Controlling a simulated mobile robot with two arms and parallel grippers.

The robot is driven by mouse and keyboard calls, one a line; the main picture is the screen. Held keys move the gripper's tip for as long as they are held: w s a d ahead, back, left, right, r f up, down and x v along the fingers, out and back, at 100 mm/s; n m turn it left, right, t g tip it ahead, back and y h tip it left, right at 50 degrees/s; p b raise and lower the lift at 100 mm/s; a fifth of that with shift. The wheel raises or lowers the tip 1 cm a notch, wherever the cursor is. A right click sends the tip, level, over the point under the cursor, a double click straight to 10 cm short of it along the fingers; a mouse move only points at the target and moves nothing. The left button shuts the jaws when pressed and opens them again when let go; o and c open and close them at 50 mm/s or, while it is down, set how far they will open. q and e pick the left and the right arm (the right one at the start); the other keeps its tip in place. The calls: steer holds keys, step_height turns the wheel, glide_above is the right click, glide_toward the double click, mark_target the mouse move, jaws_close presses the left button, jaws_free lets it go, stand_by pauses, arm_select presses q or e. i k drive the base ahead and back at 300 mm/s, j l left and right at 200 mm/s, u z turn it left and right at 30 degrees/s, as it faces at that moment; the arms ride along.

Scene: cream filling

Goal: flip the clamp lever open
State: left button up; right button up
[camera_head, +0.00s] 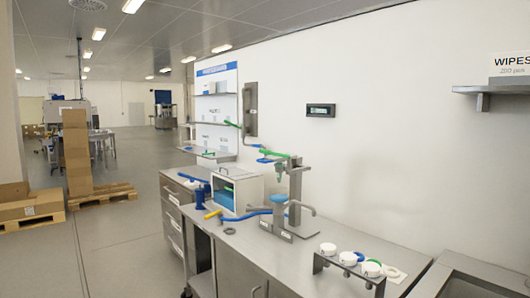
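A grey metal filling stand (295,192) stands upright on the steel bench along the wall. A green lever-like part (274,153) and a blue part (266,161) sit at its top. Lower down, a blue cup-like part (279,198) rests on a grey base, with a long blue handle (247,214) reaching left from it. A curved grey bar reaches right from it. I cannot tell which of these is the clamp lever, or whether it is open. Neither of my grippers is in view.
A clear-fronted white box (237,190), a blue bottle (199,198) and a yellow-ended tool (213,214) are left of the stand. A rack (348,270) with several white caps stands at the front right. Floor left of the bench (125,245) is clear; cartons on pallets stand farther left.

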mark_target(261, 151)
steer(key=i+j, duration=0.35)
steer(key=j+z, duration=0.1)
steer(key=z, duration=0.35)
steer(key=i+j+z, duration=0.1)
steer(key=z, duration=0.35)
steer(key=j+z, duration=0.15)
steer(key=z, duration=0.25)
steer(key=j+z, duration=0.2)
steer(key=j, duration=0.25)
steer(key=j+z, duration=0.2)
steer(key=j, duration=0.2)
steer(key=k+j+z, duration=0.15)
steer(key=j, duration=0.3)
steer(key=j+z, duration=0.2)
steer(key=j, duration=0.2)
steer(key=k+j+z, duration=0.2)
steer(key=j, duration=0.2)
steer(key=k+j+z, duration=0.2)
steer(key=j, duration=0.2)
steer(key=k+j, duration=0.1)
steer(key=j, duration=0.25)
steer(key=k+j, duration=0.1)
steer(key=j, duration=0.2)
steer(key=k+j, duration=0.1)
steer(key=j, duration=0.25)
steer(key=k+j, duration=0.1)
steer(key=j, duration=0.25)
